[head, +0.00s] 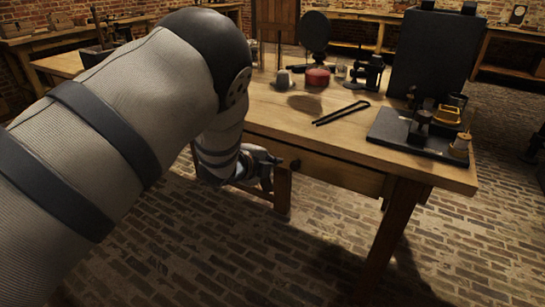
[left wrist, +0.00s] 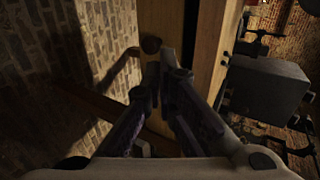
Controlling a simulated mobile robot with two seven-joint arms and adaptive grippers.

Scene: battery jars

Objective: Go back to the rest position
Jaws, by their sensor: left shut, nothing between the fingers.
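My left arm fills the left of the head view, and my left gripper (head: 262,167) hangs low beside the front of the wooden table (head: 345,145), below its top. In the left wrist view my left gripper (left wrist: 162,72) is shut and holds nothing. Its fingertips are near the round knob (left wrist: 151,46) of a drawer; I cannot tell whether they touch it. The drawer front (head: 325,170) shows in the head view under the tabletop and looks closed. My right gripper is not in view.
On the table are black tongs (head: 341,113), a red round object (head: 317,77), a black instrument (head: 367,72), a dark upright panel (head: 432,55) and a black base with brass parts (head: 420,132). The brick floor (head: 240,260) in front is clear. Other benches stand along the walls.

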